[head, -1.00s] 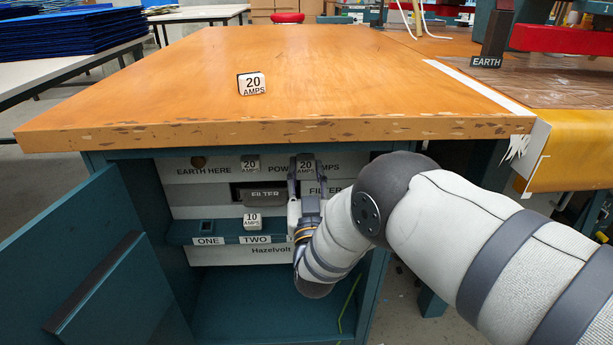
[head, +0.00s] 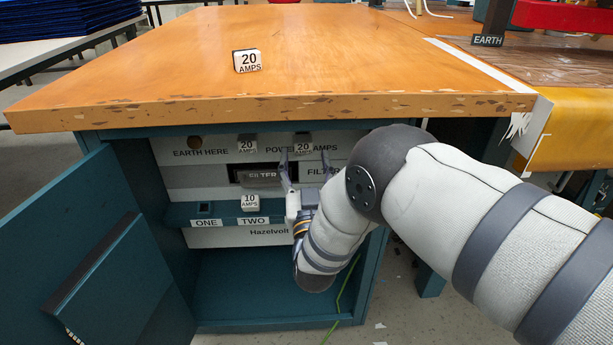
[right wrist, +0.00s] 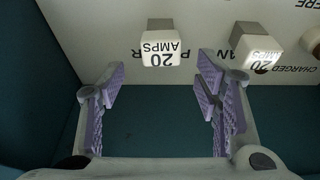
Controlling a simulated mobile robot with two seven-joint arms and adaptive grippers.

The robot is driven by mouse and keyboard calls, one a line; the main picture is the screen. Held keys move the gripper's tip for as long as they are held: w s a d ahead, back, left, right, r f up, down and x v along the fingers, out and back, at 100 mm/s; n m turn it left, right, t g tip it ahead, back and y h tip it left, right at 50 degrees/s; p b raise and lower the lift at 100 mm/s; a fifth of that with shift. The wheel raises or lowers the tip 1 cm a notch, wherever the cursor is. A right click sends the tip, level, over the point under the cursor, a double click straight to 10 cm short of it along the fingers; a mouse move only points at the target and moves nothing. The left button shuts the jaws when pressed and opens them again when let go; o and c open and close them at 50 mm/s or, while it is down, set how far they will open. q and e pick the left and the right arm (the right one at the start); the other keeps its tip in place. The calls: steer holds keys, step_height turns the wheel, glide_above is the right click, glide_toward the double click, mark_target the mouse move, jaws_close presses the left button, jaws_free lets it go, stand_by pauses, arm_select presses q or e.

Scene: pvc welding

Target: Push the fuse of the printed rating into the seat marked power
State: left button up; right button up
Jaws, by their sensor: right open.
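The printed rating "20 AMPS" shows on a white block (head: 247,61) on the tabletop. A fuse marked 20 AMPS (head: 303,143) stands in the panel (head: 222,152) at the partly covered word "POW…", between the fingers of my right gripper (head: 305,158). In the right wrist view this fuse (right wrist: 160,48) sticks out of the panel just beyond the open gripper (right wrist: 163,85), apart from both fingers. A second 20 AMPS fuse (head: 247,145) stands left of it, near "EARTH HERE". A 10 AMPS fuse (head: 250,203) stands on the ledge near "TWO". My left gripper is out of view.
The teal cabinet door (head: 85,255) hangs open at the left. The wooden tabletop (head: 330,60) overhangs the panel. The cabinet's lower space (head: 250,280) is largely empty.

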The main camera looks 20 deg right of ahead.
steer(key=v, duration=0.8)
steer(key=shift+s, duration=0.3)
steer(key=shift+a+f, duration=0.1)
steer(key=shift+c, duration=0.3)
